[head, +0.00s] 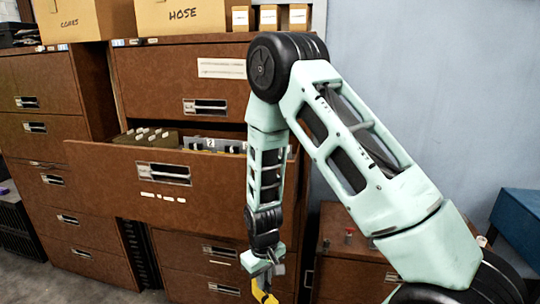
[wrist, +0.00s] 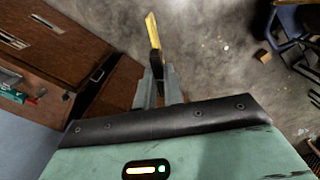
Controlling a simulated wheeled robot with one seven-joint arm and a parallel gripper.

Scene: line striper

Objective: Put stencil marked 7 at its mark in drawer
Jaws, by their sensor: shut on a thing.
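My gripper (head: 264,272) hangs in front of the brown cabinet, below the level of the open drawer (head: 110,177). It is shut on a thin yellow piece (head: 263,294), cut off by the bottom of the head view. In the wrist view my gripper (wrist: 158,82) holds the yellow piece (wrist: 153,32) nearly edge-on, so no number on it can be read. The drawer is pulled out and holds tabbed folders (head: 146,137) at left and upright dividers or plates (head: 212,145) with a "2" tag at the middle. My arm hides the drawer's right part.
Boxes (head: 182,14) stand on top of the cabinets. A second cabinet (head: 45,95) is at left with its drawers closed. A low brown cabinet (head: 340,240) is behind my arm. In the wrist view the floor (wrist: 210,50) is mostly open, with a small block (wrist: 263,56) at right.

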